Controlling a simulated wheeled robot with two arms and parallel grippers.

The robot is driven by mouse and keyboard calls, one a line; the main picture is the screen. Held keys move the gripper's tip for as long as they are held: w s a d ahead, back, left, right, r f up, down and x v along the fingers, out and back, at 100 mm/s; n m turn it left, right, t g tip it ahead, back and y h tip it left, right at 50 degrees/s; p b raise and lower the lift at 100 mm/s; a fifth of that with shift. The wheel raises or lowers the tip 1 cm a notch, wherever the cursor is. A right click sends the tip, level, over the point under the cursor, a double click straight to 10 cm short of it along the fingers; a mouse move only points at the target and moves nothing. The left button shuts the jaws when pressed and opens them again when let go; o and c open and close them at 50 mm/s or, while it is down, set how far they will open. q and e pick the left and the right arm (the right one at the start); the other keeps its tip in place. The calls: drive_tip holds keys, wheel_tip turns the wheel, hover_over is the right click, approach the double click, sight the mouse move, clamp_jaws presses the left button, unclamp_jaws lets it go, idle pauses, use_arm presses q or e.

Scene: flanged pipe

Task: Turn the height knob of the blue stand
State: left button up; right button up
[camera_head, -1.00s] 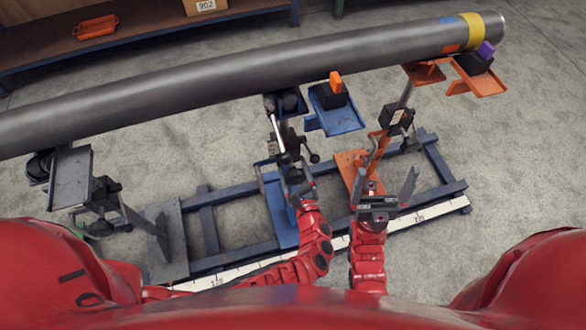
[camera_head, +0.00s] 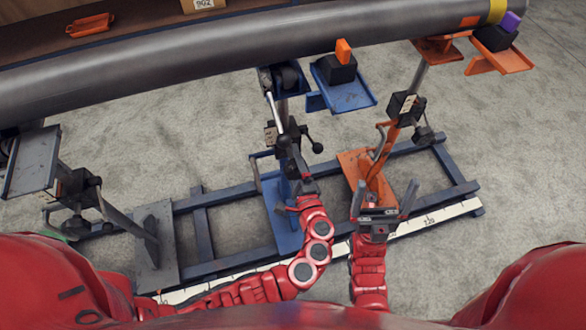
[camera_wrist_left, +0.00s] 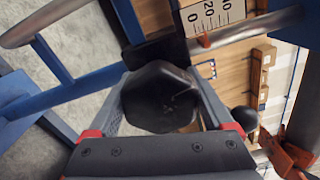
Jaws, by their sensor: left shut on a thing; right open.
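The blue stand (camera_head: 283,223) rises from the middle of the floor frame, with rollers under the pipe. In the left wrist view its black faceted height knob (camera_wrist_left: 160,97) sits between the fingers of my left gripper (camera_wrist_left: 163,100), which is shut on it. In the head view my left gripper (camera_head: 292,172) is at the front of the blue stand's post, and the knob is hard to make out there. A scale with 0 and 20 (camera_wrist_left: 209,17) and a red pointer show beside the knob. My right gripper (camera_head: 383,198) is open and empty, in front of the orange stand.
A long grey pipe (camera_head: 200,65) spans the stands. The orange stand (camera_head: 376,180) is close on the right, a grey stand (camera_head: 150,240) on the left. Blue (camera_head: 345,95) and orange (camera_head: 500,60) side trays jut out under the pipe. Bare floor lies at right.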

use_arm(q)
drive_tip(key=n+b, duration=0.2)
drive_tip(key=b, duration=0.2)
drive_tip(key=n+b, duration=0.3)
drive_tip(key=b, duration=0.1)
drive_tip(key=n+b, duration=0.2)
drive_tip(key=b, duration=0.2)
drive_tip(key=shift+f+n, duration=0.3)
drive_tip(key=shift+f, duration=0.05)
drive_tip(key=shift+r+n+b, duration=0.3)
drive_tip(key=shift+n+b, duration=0.6)
drive_tip(key=shift+b, duration=0.45)
drive_tip(key=o, duration=1.1)
drive_tip(key=shift+o, duration=0.2)
